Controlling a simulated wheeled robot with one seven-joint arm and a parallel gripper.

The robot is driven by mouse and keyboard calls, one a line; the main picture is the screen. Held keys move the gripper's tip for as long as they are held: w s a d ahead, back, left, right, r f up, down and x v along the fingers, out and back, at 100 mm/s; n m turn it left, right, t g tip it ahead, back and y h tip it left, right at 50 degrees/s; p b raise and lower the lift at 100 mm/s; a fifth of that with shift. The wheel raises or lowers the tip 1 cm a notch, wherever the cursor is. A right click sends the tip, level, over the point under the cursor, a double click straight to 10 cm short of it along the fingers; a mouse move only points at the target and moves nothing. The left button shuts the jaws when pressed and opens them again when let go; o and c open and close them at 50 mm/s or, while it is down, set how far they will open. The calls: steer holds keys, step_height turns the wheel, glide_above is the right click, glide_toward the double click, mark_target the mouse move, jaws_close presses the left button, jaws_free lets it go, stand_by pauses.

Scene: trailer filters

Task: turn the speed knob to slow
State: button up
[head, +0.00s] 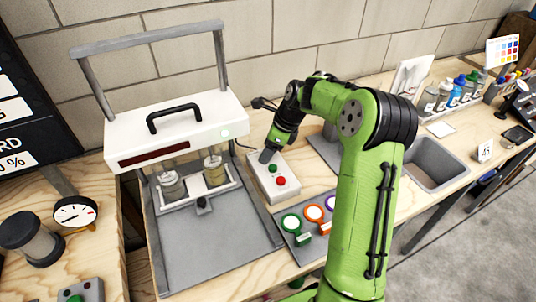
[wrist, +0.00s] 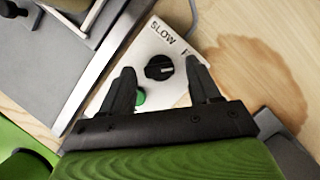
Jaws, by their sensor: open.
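The speed knob (wrist: 159,67) is a round black dial with a light pointer mark on a white control box (wrist: 180,40). The word SLOW is printed on the box at the upper left of the knob in the wrist view, and a second label to the right is mostly hidden by a finger. The pointer mark faces right, away from SLOW. My gripper (wrist: 160,85) is open, with one finger on each side of the knob and visible gaps between. In the head view the control box (head: 286,187) shows a green and a red button, and my gripper (head: 268,155) hides the knob.
A white machine (head: 180,125) with a black handle and two jars stands left of the box. Colored round-headed tools (head: 305,217) lie on a grey mat in front. In the wrist view a green button (wrist: 138,97) is partly behind the left finger. A sink (head: 435,160) is at right.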

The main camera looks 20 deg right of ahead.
steer(key=shift+a+f, duration=0.15)
steer(key=shift+f, duration=0.15)
steer(key=shift+c, duration=0.3)
steer(key=c, duration=1)
